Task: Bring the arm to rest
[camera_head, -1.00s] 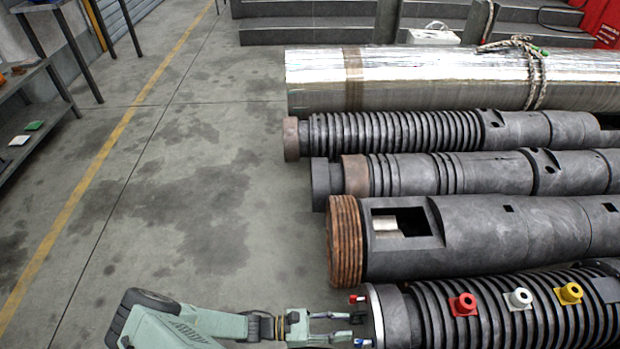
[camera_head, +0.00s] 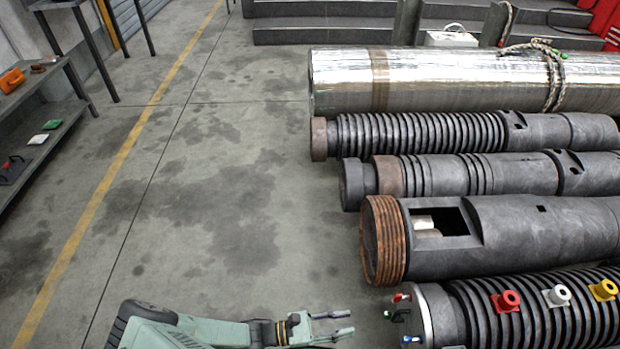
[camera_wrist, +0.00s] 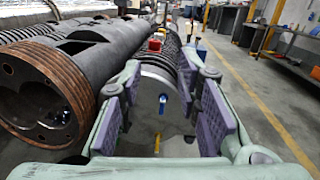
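My arm is pale green and reaches along the bottom of the head view. My gripper (camera_head: 348,323) is open, with its two fingers apart and nothing between them. It points right, toward the flanged end of the nearest ribbed barrel (camera_head: 450,318), with a gap of floor between. In the wrist view, my gripper (camera_wrist: 168,95) shows two spread fingers with purple pads. The round end face of the same barrel (camera_wrist: 157,88) shows beyond them.
A dark barrel with a copper-coloured threaded end (camera_head: 383,240) lies beside the nearest one; it fills the left of the wrist view (camera_wrist: 65,95). More barrels and a silver cylinder (camera_head: 450,80) lie behind. A shelf (camera_head: 45,125) stands far left. The floor (camera_head: 230,200) between is clear.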

